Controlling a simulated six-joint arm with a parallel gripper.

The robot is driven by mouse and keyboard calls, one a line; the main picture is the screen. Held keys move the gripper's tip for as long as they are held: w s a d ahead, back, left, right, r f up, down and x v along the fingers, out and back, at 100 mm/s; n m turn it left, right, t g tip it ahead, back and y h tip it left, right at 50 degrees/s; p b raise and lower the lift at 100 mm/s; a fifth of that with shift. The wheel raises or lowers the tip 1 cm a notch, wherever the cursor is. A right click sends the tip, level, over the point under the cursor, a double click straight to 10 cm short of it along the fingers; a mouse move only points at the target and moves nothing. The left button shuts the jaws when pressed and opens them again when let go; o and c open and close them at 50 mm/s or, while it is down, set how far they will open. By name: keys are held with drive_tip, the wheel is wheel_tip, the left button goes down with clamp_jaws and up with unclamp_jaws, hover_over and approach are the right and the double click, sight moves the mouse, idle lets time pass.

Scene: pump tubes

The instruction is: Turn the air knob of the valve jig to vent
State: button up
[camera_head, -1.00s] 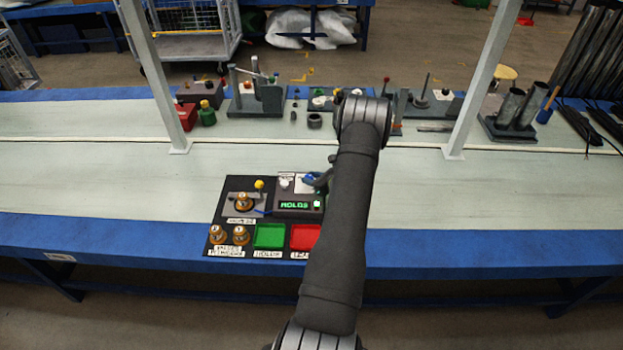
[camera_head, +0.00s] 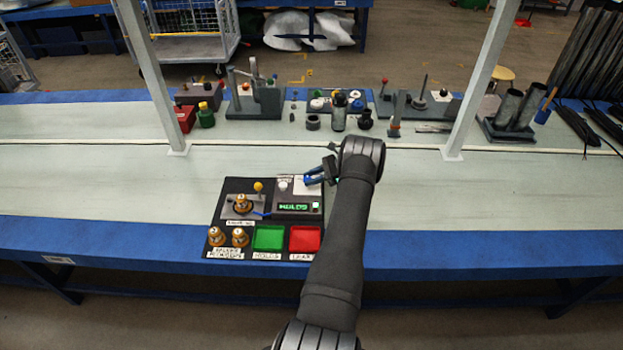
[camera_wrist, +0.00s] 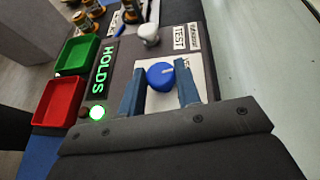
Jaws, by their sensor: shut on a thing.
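The air knob (camera_wrist: 161,75) is a round blue knob with a pale pointer line, on a white plate of the valve jig (camera_head: 230,190). In the wrist view, my gripper (camera_wrist: 160,92) has one finger on each side of the knob and is shut on it. The pointer line slants toward the upper right, on the side of the TEST label (camera_wrist: 179,40). In the head view, my gripper (camera_head: 318,177) is at the jig's back right corner and largely hides the knob. The jig's display (camera_head: 294,207) glows green and reads HOLDS.
A white knob (camera_wrist: 148,34) stands close by on the jig. A green tray (camera_head: 268,238) and a red tray (camera_head: 305,239) are at the front, with brass fittings (camera_head: 228,237) to their left. The bench right of my arm is clear; several fixtures line the back.

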drive_tip(key=shift+w+n+g, duration=0.1)
drive_tip(key=shift+n+g, duration=1)
drive_tip(key=shift+g, duration=0.2)
drive_tip(key=shift+a+n+g+h, duration=0.1)
drive_tip(key=shift+n+g+h, duration=0.2)
drive_tip(key=shift+n+g, duration=0.15)
drive_tip(key=o, duration=1)
drive_tip(key=shift+c, duration=0.2)
drive_tip(key=shift+w+r, duration=0.1)
drive_tip(key=shift+r, duration=0.05)
drive_tip(key=shift+r, duration=0.7)
wheel_tip(320, 180, up, 3)
drive_tip(key=shift+f, duration=0.2)
drive_tip(key=s+d+r, duration=0.5)
drive_tip(key=d+r, duration=0.1)
drive_tip(key=d, duration=0.4)
drive_tip(key=shift+s+d+r, duration=0.15)
drive_tip(key=shift+s+r, duration=0.2)
drive_tip(key=shift+r, duration=0.05)
